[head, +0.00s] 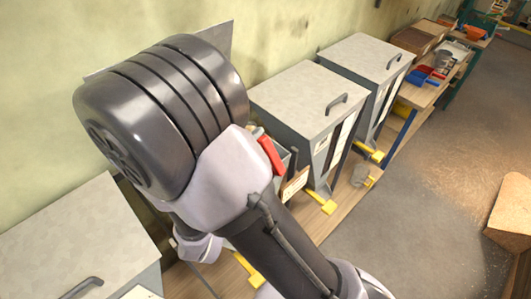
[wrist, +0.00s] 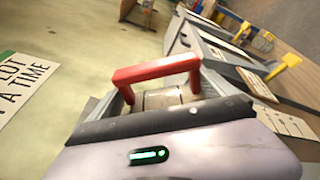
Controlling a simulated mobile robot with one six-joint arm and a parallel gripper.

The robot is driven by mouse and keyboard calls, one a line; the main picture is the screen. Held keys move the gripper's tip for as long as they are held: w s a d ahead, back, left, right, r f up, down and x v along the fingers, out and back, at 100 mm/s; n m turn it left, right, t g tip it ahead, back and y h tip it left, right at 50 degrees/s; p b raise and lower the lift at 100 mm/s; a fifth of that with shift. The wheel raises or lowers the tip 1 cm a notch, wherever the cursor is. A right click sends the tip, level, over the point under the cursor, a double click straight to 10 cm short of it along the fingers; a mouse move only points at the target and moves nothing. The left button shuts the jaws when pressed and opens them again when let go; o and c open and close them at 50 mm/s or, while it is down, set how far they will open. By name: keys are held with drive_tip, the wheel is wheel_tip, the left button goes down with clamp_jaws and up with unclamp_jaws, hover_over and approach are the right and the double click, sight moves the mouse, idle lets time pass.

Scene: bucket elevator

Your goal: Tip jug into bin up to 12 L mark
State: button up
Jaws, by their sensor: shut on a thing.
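In the wrist view my gripper (wrist: 155,92) shows as a pale body with a dark front edge and a green light. A red U-shaped bar (wrist: 157,71) stands just beyond that edge, with a clear or greyish round body, seemingly the jug (wrist: 165,98), behind it. The fingertips are not clearly visible, but my gripper is shut on the jug. In the head view the red bar (head: 271,155) shows past my arm, which hides the gripper and most of the jug. The bin under my arm is mostly hidden; its 12 L mark and fill level cannot be seen.
Grey lidded bins stand along the wall: one at lower left (head: 75,235), one at centre (head: 305,95) and one farther back (head: 368,55). Yellow pedals (head: 321,203) stick out in front.

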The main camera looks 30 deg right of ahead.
drive_tip(key=shift+w+r+n+p, duration=0.1)
drive_tip(key=shift+r+n+p, duration=0.35)
drive_tip(key=shift+p, duration=0.6)
drive_tip(key=shift+w+a+r+n+g+p, duration=0.3)
drive_tip(key=shift+n+p, duration=0.65)
drive_tip(key=shift+p, duration=0.9)
drive_tip(key=shift+w+a+n+g+p, duration=0.25)
drive_tip(key=shift+w+n+p, duration=0.5)
drive_tip(key=shift+p, duration=0.7)
drive_tip(key=shift+w+a+f+n+p, duration=0.15)
drive_tip(key=shift+w+a+n+p, duration=0.2)
drive_tip(key=shift+w+n+p, duration=0.55)
drive_tip(key=shift+a+f+n+g+p, duration=0.15)
drive_tip(key=shift+n+g+p, duration=0.2)
drive_tip(key=shift+p, duration=0.05)
drive_tip(key=shift+w+a+f+n, duration=0.15)
drive_tip(key=shift+w+n, duration=0.15)
drive_tip(key=shift+w+a+f+n, duration=0.15)
drive_tip(key=shift+w+n, duration=0.1)
drive_tip(key=shift+n, duration=0.05)
drive_tip(key=shift+w, duration=0.1)
drive_tip(key=shift+w+a+r+n+h+p, duration=0.2)
drive_tip(key=shift+w+a+n+h+p, duration=0.15)
drive_tip(key=shift+w+n+p, duration=0.4)
